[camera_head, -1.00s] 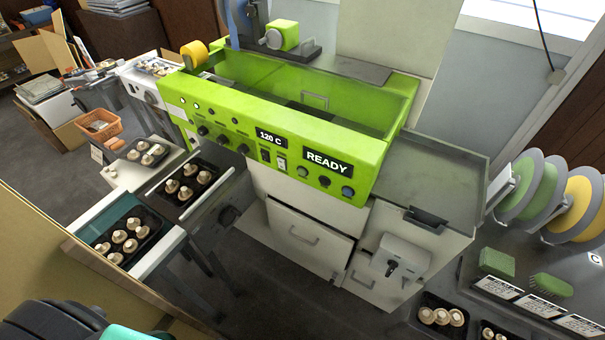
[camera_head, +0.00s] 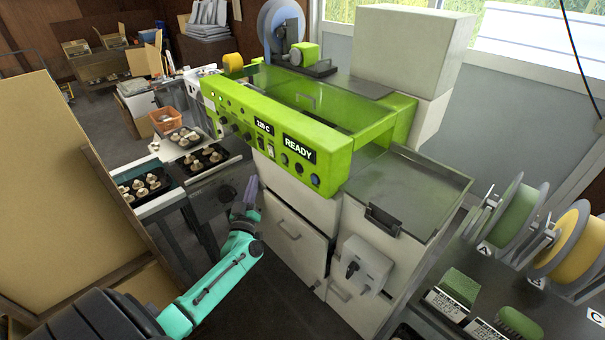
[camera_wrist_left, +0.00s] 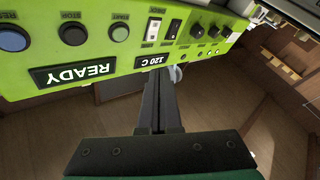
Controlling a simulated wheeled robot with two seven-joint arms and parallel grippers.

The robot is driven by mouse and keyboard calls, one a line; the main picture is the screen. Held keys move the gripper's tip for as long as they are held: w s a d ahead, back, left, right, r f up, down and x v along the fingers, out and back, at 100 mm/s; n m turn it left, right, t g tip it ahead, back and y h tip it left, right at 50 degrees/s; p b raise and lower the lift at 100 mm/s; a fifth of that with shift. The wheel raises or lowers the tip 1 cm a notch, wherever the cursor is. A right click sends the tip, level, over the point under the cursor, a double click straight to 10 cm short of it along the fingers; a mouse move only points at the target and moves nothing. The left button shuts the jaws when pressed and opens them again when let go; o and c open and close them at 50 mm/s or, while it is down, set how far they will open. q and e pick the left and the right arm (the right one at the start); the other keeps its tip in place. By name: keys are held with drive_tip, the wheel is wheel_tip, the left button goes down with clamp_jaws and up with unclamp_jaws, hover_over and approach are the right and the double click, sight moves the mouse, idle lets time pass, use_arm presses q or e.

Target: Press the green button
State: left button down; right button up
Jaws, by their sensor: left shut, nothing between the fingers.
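The green machine's front panel (camera_head: 225,108) carries a READY display (camera_head: 299,148), a 120 C display, switches, knobs and a row of round buttons. In the left wrist view the panel shows upside down. There the green button (camera_wrist_left: 119,32), labelled START, sits between the dark STOP button (camera_wrist_left: 72,33) and the rocker switches (camera_wrist_left: 154,28). In the head view the green button (camera_head: 284,159) is small and dark. My left gripper (camera_head: 252,183) is shut and empty, in front of and below the panel, apart from the button. Its fingers (camera_wrist_left: 158,85) point toward the panel. My right gripper is out of view.
A blue button (camera_wrist_left: 13,38) is at the row's other end. Mushroom trays (camera_head: 145,189) lie on the conveyor at left. A cardboard-coloured panel (camera_head: 50,170) stands at the near left. A grey side table (camera_head: 410,190) and label spools (camera_head: 567,240) are at right.

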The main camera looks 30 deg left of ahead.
sight(284, 159)
use_arm(q)
drive_tip(key=w+d+r+b, duration=0.1)
drive_tip(key=w+d+b, duration=0.1)
drive_tip(key=w, duration=0.6)
drive_tip(key=shift+w+n+y+b, duration=0.3)
drive_tip(key=shift+n+b, duration=0.1)
drive_tip(key=shift+b, duration=0.35)
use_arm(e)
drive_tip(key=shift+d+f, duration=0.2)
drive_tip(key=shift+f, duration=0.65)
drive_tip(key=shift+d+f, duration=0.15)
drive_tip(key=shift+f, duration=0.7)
use_arm(q)
drive_tip(key=shift+w+d, duration=0.2)
drive_tip(key=shift+w, duration=0.15)
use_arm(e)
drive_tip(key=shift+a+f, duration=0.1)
